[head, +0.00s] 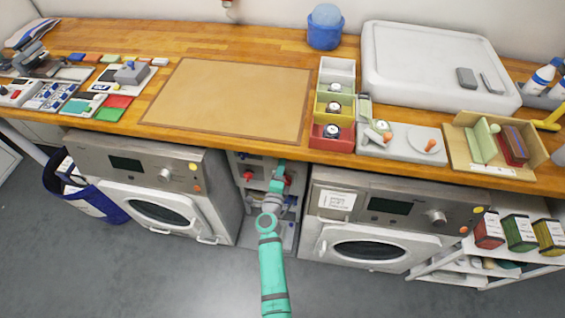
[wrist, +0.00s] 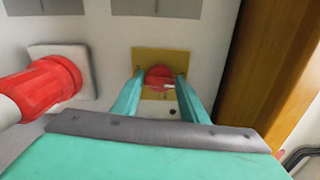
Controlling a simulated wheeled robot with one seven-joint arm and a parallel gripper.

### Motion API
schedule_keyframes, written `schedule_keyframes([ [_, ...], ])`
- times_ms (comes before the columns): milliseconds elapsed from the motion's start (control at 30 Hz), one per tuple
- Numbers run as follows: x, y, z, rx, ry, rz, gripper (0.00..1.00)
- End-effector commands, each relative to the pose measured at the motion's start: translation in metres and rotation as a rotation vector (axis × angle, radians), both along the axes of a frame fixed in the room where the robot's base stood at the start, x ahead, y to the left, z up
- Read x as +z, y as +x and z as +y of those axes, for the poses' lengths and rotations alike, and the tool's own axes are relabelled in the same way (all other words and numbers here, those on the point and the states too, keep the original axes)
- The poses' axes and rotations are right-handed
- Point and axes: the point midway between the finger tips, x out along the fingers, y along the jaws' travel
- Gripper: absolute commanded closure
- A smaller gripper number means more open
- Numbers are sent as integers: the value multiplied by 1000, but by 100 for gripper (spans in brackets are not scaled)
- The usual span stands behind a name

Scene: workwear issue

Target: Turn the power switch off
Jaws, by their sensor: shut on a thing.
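The power switch is a red rotary knob (wrist: 158,77) on a yellow square plate (wrist: 146,58), fixed to a pale panel. In the wrist view my gripper's (wrist: 161,88) two teal fingers stand on either side of the knob and are shut on it. A small pale mark shows on the knob's right side. In the head view my gripper (head: 279,172) reaches into the gap between the two washing machines, under the worktop, and mostly hides the switch.
A red plug-like fitting (wrist: 48,86) juts from the panel just left of my gripper. A wooden edge (wrist: 262,65) is close on the right. Washing machines stand left (head: 160,185) and right (head: 375,220) of my arm. The worktop (head: 215,50) is above.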

Motion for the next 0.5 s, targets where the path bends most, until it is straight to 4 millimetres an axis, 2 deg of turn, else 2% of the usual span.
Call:
schedule_keyframes([
  [500,-2,-1,1,2,-112,32,83],
])
